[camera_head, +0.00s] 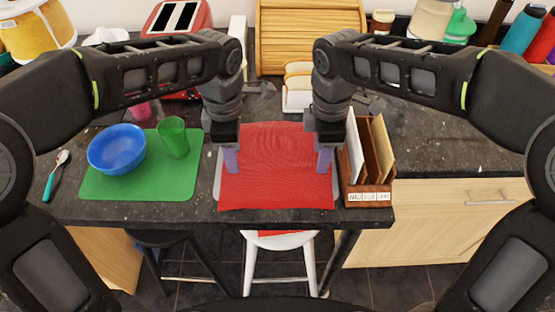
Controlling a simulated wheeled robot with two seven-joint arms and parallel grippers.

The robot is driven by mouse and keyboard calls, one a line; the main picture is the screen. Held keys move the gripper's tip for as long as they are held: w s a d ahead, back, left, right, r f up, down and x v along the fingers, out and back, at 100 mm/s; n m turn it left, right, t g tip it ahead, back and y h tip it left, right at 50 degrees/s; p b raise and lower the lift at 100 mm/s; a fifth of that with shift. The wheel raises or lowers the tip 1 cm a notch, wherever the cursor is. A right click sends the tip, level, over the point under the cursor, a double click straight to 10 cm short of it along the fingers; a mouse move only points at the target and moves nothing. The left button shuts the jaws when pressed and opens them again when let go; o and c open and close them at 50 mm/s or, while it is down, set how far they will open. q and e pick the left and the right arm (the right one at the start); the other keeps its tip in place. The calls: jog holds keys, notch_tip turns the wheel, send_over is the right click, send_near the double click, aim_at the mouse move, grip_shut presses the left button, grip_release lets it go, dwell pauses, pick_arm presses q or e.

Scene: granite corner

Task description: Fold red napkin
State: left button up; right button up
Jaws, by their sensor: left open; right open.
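The red napkin (278,165) lies spread out flat on the dark granite counter, over a pale tray or mat whose edge shows at its left side. Its front edge reaches close to the counter's front edge. My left gripper (232,160) is open over the napkin's left side, fingers pointing down. My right gripper (324,160) is open over the napkin's right side, fingers pointing down. I cannot tell whether the fingertips touch the cloth. The grippers hide parts of the napkin's left and right sides.
A green mat (150,190) with a blue bowl (117,149) and green cup (173,138) lies left. A wooden file holder (368,197) stands close to the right gripper. Behind are a red toaster (190,18), bread slices (297,88) and a bread box (300,40). Stools stand below.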

pick_arm(q)
grip_shut()
pick_arm(e)
grip_shut()
dwell(0.9)
